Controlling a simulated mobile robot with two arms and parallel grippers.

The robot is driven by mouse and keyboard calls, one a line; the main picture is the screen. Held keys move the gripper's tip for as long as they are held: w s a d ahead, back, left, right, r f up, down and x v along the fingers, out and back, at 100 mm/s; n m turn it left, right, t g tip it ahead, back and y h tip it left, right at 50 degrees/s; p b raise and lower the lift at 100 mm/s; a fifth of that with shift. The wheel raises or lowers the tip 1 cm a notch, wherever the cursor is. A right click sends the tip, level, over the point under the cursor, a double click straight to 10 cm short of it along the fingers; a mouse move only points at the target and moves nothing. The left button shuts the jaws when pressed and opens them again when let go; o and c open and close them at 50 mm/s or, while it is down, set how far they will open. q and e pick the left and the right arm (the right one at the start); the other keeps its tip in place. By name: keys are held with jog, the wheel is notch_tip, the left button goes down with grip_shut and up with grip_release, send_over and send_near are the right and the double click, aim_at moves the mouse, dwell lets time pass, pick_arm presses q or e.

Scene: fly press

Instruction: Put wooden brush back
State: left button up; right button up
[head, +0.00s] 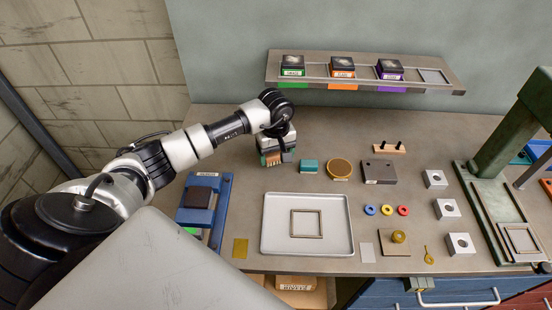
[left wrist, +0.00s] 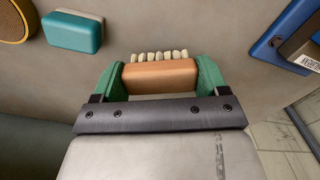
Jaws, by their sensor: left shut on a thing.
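The wooden brush (left wrist: 160,74) is a tan block with a row of pale bristles along its far side. My left gripper (left wrist: 160,82) is shut on it, with one green finger at each end of the block. In the head view the left gripper (head: 275,156) is over the back left of the bench, left of a teal block (head: 308,166). Only a little of the brush (head: 271,159) shows there, below the gripper. I cannot tell whether it touches the bench. My right gripper is not in view.
A round gold disc (head: 340,168) and a grey block (head: 378,171) stand right of the teal block. A blue stand (head: 223,190) is left, a metal tray (head: 343,247) in front. A wall shelf (head: 362,85) holds several dies. A green press (head: 510,125) stands right.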

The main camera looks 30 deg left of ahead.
aim_at(276, 163)
pick_arm(q)
notch_tip(276, 163, down, 2)
jog(key=shift+d+f+p, duration=0.1)
jog(key=shift+f+p, duration=0.1)
jog(key=shift+p, duration=0.25)
jog(key=shift+f, duration=0.4)
jog(key=shift+f, duration=0.2)
jog(key=o, duration=1)
jog(key=shift+c, duration=0.2)
